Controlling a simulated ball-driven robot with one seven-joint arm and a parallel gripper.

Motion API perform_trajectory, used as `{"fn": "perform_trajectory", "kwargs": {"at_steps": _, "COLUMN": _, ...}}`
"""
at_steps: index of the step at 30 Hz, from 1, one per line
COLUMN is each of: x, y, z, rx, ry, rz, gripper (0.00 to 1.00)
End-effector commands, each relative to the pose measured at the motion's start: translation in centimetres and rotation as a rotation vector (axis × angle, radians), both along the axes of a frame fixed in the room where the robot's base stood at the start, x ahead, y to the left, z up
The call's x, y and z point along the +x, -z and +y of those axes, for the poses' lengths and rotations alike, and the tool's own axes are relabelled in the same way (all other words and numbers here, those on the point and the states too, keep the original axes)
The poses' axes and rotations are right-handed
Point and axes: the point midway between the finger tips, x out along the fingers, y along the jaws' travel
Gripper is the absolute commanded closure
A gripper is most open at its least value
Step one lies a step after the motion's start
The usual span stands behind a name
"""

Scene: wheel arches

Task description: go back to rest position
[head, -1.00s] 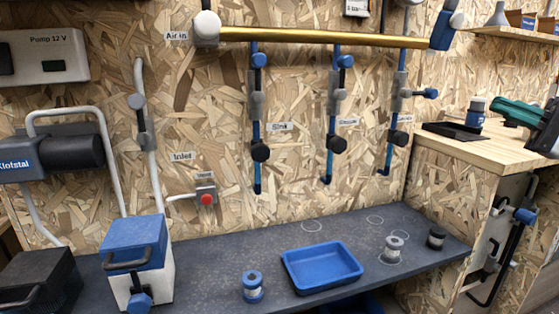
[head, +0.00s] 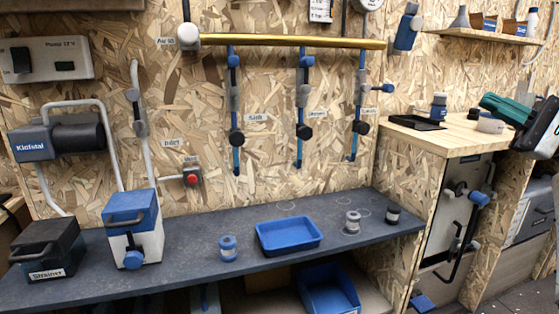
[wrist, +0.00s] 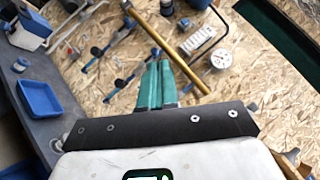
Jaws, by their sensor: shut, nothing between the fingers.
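My gripper (wrist: 160,65) shows in the wrist view with its two green fingers together and nothing between them. In the head view my gripper (head: 485,101) is at the right edge, its green fingers pointing left, above the wooden worktop (head: 462,141). The dark bench (head: 190,256) lies lower and to the left. The wrist view looks across the chipboard wall, with the brass pipe (wrist: 166,46) behind the fingers. I cannot tell the exact gap between gripper and worktop.
A blue tray (head: 289,237) and several small cylinders stand on the bench. A blue-and-white box (head: 133,226) and a black box (head: 47,246) stand at its left. A wall shelf (head: 485,36) is above.

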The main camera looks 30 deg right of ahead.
Motion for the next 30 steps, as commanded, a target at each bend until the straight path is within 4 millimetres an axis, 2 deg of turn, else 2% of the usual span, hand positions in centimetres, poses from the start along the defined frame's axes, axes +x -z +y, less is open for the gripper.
{"fn": "perform_trajectory", "kwargs": {"at_steps": 5, "x": 0.9, "y": -0.1, "z": 0.3, "rx": 0.147, "ry": -0.026, "rz": -0.037, "gripper": 1.0}}
{"fn": "perform_trajectory", "kwargs": {"at_steps": 11, "x": 2.1, "y": 0.1, "z": 0.5, "rx": 0.41, "ry": -0.082, "rz": -0.093, "gripper": 1.0}}
{"fn": "perform_trajectory", "kwargs": {"at_steps": 17, "x": 3.6, "y": 2.0, "z": 0.1, "rx": 0.837, "ry": -0.188, "rz": -0.15, "gripper": 1.0}}
{"fn": "perform_trajectory", "kwargs": {"at_steps": 20, "x": 4.7, "y": 4.5, "z": -0.3, "rx": 1.152, "ry": -0.271, "rz": -0.173, "gripper": 1.0}}
{"fn": "perform_trajectory", "kwargs": {"at_steps": 23, "x": 5.8, "y": 8.3, "z": -0.7, "rx": 1.478, "ry": -0.349, "rz": -0.189, "gripper": 1.0}}
{"fn": "perform_trajectory", "kwargs": {"at_steps": 26, "x": 6.9, "y": 13.1, "z": -0.7, "rx": 1.807, "ry": -0.414, "rz": -0.197, "gripper": 1.0}}
{"fn": "perform_trajectory", "kwargs": {"at_steps": 29, "x": 7.9, "y": 18.8, "z": 0.2, "rx": 2.136, "ry": -0.457, "rz": -0.203, "gripper": 1.0}}
{"fn": "perform_trajectory", "kwargs": {"at_steps": 30, "x": 8.2, "y": 21.3, "z": 0.9, "rx": 2.266, "ry": -0.466, "rz": -0.205, "gripper": 1.0}}
